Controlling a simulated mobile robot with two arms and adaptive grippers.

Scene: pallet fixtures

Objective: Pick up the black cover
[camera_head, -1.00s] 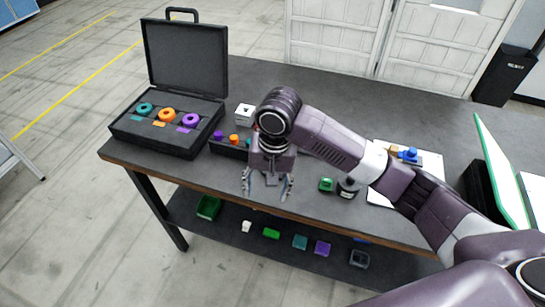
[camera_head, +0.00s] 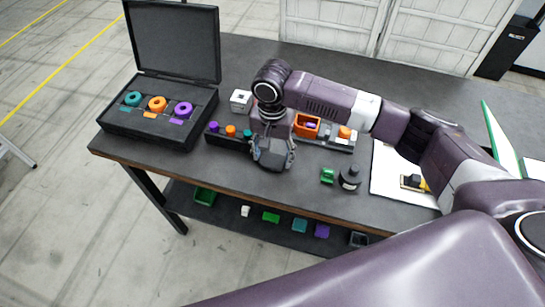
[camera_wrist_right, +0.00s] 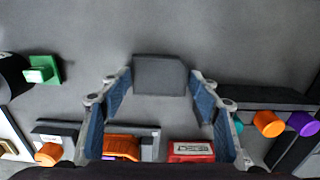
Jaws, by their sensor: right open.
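A dark, box-like piece, which looks like the black cover (camera_wrist_right: 160,75), shows between the fingertips of my right gripper (camera_wrist_right: 152,92) in the wrist view. The gripper is open, with one blue-padded finger on each side and a gap to the piece. In the head view my right gripper (camera_head: 274,160) points down over the table, and the dark cover (camera_head: 271,153) shows between its fingers. The gripper and wrist hide part of it there. My left gripper is not in view.
The table (camera_head: 240,186) is clear in front of the gripper. A knob rack (camera_head: 225,138) stands left, an open black case (camera_head: 160,125) farther left. An orange bin (camera_head: 306,125) is behind right; a green piece (camera_head: 327,175) and black cylinder (camera_head: 349,177) stand right.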

